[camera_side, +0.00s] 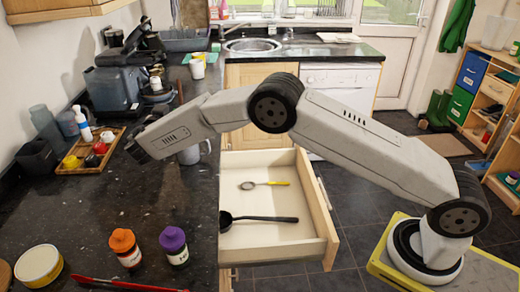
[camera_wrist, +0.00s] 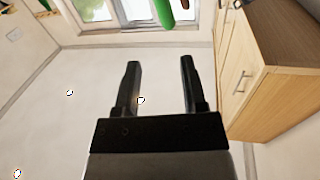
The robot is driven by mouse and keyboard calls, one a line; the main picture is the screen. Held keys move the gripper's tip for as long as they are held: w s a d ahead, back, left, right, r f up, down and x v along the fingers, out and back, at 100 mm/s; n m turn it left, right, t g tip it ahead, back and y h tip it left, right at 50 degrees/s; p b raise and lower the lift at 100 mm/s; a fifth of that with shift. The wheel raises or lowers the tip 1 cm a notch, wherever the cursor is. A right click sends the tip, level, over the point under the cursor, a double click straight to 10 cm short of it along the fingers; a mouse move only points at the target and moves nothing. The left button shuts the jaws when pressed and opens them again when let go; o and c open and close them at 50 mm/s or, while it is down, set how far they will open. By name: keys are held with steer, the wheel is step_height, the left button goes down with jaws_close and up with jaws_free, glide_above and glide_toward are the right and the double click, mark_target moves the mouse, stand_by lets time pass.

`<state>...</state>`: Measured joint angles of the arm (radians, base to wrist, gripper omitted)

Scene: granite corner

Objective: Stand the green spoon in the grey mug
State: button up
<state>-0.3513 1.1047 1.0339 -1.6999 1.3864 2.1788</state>
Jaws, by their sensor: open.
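A grey mug (camera_side: 208,147) stands on the dark granite counter, mostly hidden behind my arm in the side view; its handle side shows. I cannot make out a green spoon for certain in either view. A rounded green thing (camera_wrist: 163,12) shows at the top edge of the wrist view, cut off, and I cannot tell what it is. My gripper (camera_wrist: 160,65) is open, with both dark fingers apart and nothing held between them. In the side view my wrist is over the counter left of the mug, and my fingers cannot be made out there.
An open drawer (camera_side: 314,249) holds a yellow-handled spoon (camera_side: 275,183) and a black ladle (camera_side: 260,219). Orange-capped (camera_side: 124,246) and purple-capped (camera_side: 174,245) jars stand at the front counter, near a red utensil (camera_side: 130,285). A wooden tray (camera_side: 72,167) of small items lies left.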

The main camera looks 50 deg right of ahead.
steer(key=v, duration=0.5)
stand_by(1.0)
steer(key=s+d+f+n+g+y, duration=0.3)
steer(key=s+d+n, duration=0.15)
steer(key=s, duration=0.25)
steer(key=s+d+f+n+g+y, duration=0.3)
steer(key=s+d+g+y, duration=0.1)
steer(key=s+d, duration=0.15)
steer(key=s+f+n+y, duration=0.1)
steer(key=s+y, duration=0.3)
steer(key=s, duration=0.7)
steer(key=s+f+n+y, duration=0.1)
steer(key=s+n+y, duration=0.2)
steer(key=s, duration=0.8)
steer(key=shift+s+f+y, duration=0.25)
steer(key=shift+s+y, duration=0.1)
steer(key=shift+y, duration=0.15)
